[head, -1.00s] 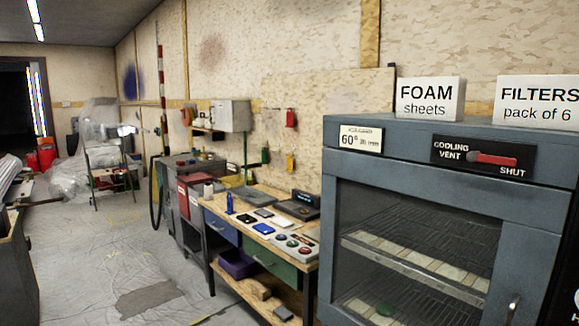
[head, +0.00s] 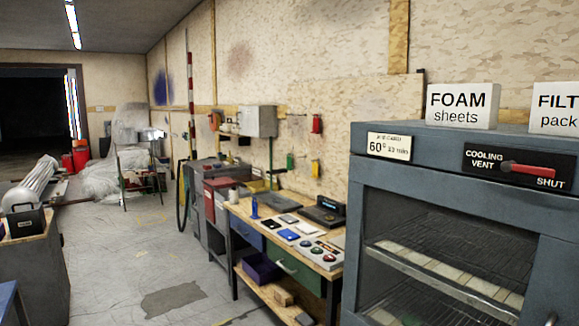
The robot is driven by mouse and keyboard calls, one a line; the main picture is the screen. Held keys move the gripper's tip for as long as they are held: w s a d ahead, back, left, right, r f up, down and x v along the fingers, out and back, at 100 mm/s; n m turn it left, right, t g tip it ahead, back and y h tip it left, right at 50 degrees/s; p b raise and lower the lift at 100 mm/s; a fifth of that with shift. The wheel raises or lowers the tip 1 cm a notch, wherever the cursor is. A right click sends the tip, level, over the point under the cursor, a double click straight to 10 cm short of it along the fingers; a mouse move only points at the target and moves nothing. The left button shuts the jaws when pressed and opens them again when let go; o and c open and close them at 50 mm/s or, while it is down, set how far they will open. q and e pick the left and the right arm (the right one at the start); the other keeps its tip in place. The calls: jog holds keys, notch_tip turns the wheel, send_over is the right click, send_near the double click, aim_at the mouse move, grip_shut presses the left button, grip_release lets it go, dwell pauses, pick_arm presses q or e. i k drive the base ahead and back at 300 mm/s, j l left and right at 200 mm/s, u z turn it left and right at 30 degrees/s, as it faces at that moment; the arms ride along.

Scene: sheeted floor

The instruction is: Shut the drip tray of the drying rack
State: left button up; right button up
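A grey-blue drying cabinet (head: 457,168) with a glass-fronted opening stands at the right edge of the head view. Wire racks (head: 455,240) with pale pieces on them show inside it. A red lever (head: 527,169) sits on its cooling vent panel, beside the word SHUT. The cabinet's lower part is cut off by the frame, and I cannot see a drip tray. Neither of my grippers is in view.
A wooden workbench (head: 262,212) with tools and a blue and a green drawer runs along the wall left of the cabinet. A grey cabinet (head: 45,262) stands at the left edge. The sheeted floor (head: 120,255) between them is clear.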

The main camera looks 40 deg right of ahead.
aim_at(283, 204)
jog(key=i+l, duration=0.3)
jog(key=i, duration=0.2)
jog(key=i+l, duration=0.35)
jog(key=i, duration=0.15)
